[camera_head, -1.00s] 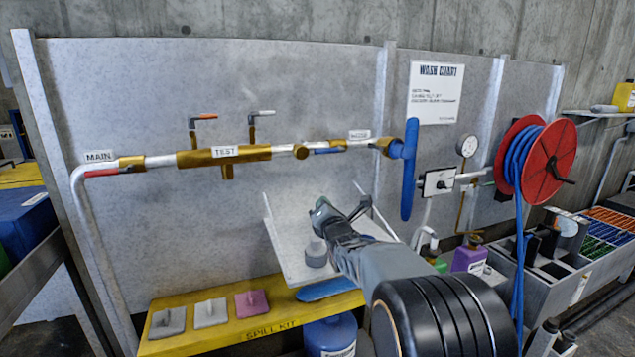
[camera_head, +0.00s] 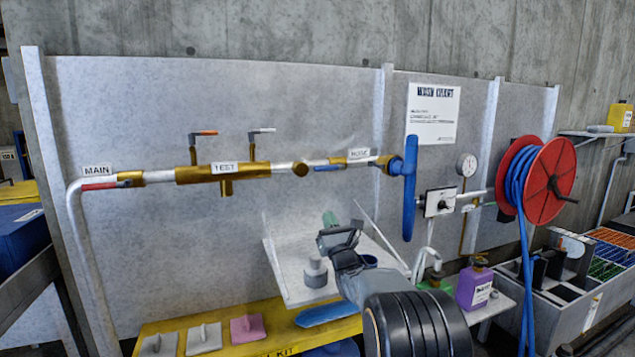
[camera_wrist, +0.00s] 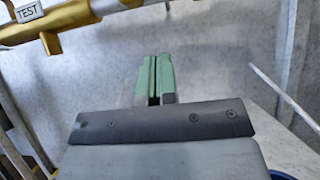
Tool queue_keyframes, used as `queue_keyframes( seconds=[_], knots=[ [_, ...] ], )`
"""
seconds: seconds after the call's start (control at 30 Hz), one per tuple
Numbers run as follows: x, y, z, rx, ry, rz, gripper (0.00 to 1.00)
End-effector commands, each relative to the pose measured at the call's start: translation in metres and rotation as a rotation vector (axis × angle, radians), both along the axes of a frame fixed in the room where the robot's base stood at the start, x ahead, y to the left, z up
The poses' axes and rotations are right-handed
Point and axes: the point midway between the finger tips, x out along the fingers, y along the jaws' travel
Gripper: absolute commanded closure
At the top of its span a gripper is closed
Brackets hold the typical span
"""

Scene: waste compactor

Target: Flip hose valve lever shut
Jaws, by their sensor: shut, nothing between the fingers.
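The hose valve is a brass fitting (camera_head: 358,160) on the pipe, under a label that appears to read HOSE (camera_head: 358,154). Its blue lever (camera_head: 327,168) seems to lie along the pipe, pointing left. My gripper (camera_head: 330,218) is below the pipe and apart from the lever, in front of the panel. Its green fingertips also show in the wrist view (camera_wrist: 153,80), shut together with nothing between them. The hose valve lever cannot be made out in the wrist view.
The brass TEST body (camera_head: 223,173) has two upright levers, and a red MAIN lever (camera_head: 100,185) is at left. A blue handwheel (camera_head: 409,188) stands right of the hose valve. A red hose reel (camera_head: 550,182) is further right. A tilted pale tray (camera_head: 288,285) lies below my gripper.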

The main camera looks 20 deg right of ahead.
Motion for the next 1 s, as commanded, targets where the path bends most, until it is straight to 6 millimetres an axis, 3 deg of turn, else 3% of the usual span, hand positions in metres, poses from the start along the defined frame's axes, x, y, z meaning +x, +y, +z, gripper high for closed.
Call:
queue_keyframes(
  seconds=[0.57, 0.8, 1.0],
  knots=[
    [0.08, 0.0, 0.055, 0.002, 0.0, 0.001, 1.0],
    [0.084, -0.001, 0.083, 0.001, -0.001, 0.001, 1.0],
    [0.085, -0.001, 0.091, 0.002, 0.0, 0.0, 1.0]
  ],
)
